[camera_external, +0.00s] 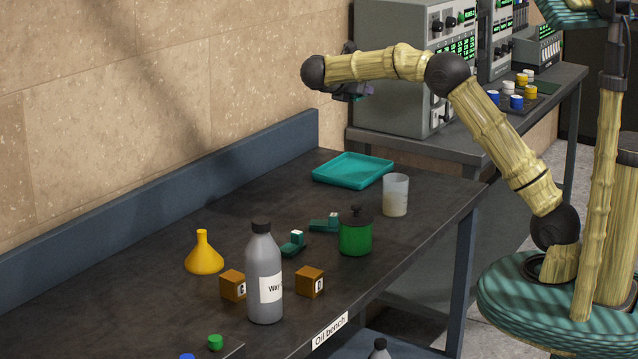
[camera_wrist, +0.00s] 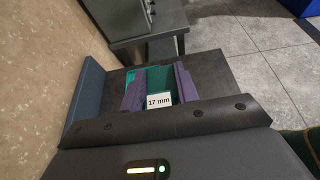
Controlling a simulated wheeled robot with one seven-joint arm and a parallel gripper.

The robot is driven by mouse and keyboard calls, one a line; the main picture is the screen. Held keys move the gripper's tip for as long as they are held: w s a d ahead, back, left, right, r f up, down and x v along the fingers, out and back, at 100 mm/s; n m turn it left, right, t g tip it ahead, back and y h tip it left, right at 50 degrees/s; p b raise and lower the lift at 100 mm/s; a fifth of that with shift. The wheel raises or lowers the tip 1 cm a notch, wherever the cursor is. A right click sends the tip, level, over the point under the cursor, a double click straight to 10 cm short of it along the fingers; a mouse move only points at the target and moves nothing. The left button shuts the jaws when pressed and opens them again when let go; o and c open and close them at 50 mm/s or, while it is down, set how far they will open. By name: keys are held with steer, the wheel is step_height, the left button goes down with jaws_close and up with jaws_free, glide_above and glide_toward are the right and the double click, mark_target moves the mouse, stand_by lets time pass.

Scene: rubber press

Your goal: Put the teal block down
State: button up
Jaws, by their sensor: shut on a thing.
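My gripper (camera_external: 352,92) is raised high above the back of the bench, near the grey instrument case. In the wrist view, its purple fingers (camera_wrist: 158,90) are shut on a teal block (camera_wrist: 160,78) with a white "17 mm" label. In the external view the held block is too small and dark to make out clearly. A flat teal tray (camera_external: 353,183) lies on the bench (camera_external: 130,310) below the gripper and looks empty. Two similar teal pieces with white labels lie on the bench, one nearer (camera_external: 292,247) and one farther back (camera_external: 323,226).
A beaker (camera_external: 396,208) stands right of the tray, with a green lidded jar (camera_external: 356,238) in front. A grey bottle (camera_external: 264,280), two orange-brown cubes (camera_external: 310,285) and a yellow funnel (camera_external: 204,258) stand nearer. A raised blue edge (camera_external: 200,195) runs along the wall.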

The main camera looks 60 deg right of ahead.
steer(key=shift+a+r+b, duration=0.35)
steer(key=shift+a+r, duration=0.1)
step_height(320, 180, down, 18)
steer(key=shift+f, duration=0.2)
steer(key=shift+s, duration=0.1)
steer(key=shift+f+p, duration=0.5)
steer(key=shift+f, duration=2.65)
steer(key=shift+f+p, duration=0.3)
steer(key=shift+f, duration=1.6)
steer(key=shift+f+b, duration=0.6)
steer(key=shift+b, duration=0.45)
